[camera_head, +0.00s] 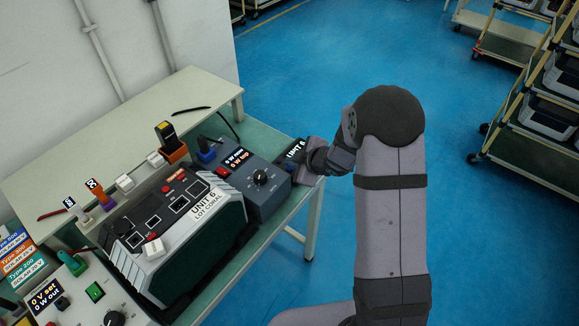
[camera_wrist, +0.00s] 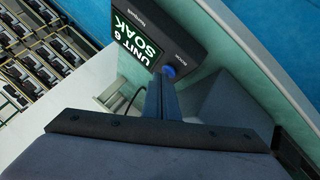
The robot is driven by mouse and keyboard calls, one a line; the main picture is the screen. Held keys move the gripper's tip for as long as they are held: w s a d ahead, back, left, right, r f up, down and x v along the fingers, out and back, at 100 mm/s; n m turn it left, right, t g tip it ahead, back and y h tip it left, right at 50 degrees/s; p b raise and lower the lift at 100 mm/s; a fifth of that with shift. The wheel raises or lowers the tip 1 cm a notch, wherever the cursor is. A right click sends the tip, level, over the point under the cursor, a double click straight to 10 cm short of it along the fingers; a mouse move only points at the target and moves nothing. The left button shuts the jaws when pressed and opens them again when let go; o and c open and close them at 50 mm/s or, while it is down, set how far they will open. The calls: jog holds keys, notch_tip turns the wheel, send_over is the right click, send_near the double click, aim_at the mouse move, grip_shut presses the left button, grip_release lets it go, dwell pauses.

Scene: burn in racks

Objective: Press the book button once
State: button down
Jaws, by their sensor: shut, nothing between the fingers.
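A dark box with a lit screen reading "UNIT 6 SOAK" (camera_wrist: 140,42) is at the top of the wrist view. A round blue button (camera_wrist: 169,71) sits on its face near the lower corner, beside small lettering that I cannot read clearly. My gripper (camera_wrist: 162,80) is shut and empty, its fingertips close to the blue button; I cannot tell whether they touch it. In the head view the box (camera_head: 294,150) stands at the right end of the bench, partly behind my gripper (camera_head: 300,172), and the button is hidden.
A blue-grey power unit with a dial (camera_head: 262,190) stands left of the box. A larger unit labelled "UNIT 6" (camera_head: 205,207) is farther left, with several coloured plugs behind it. Racks (camera_head: 530,90) stand across the open blue floor.

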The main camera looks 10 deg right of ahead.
jog(key=shift+f, duration=0.2)
dwell(0.5)
jog(key=shift+r+p, duration=0.75)
jog(key=shift+r, duration=0.1)
notch_tip(320, 180, up, 5)
jog(key=p, duration=0.5)
dwell(0.7)
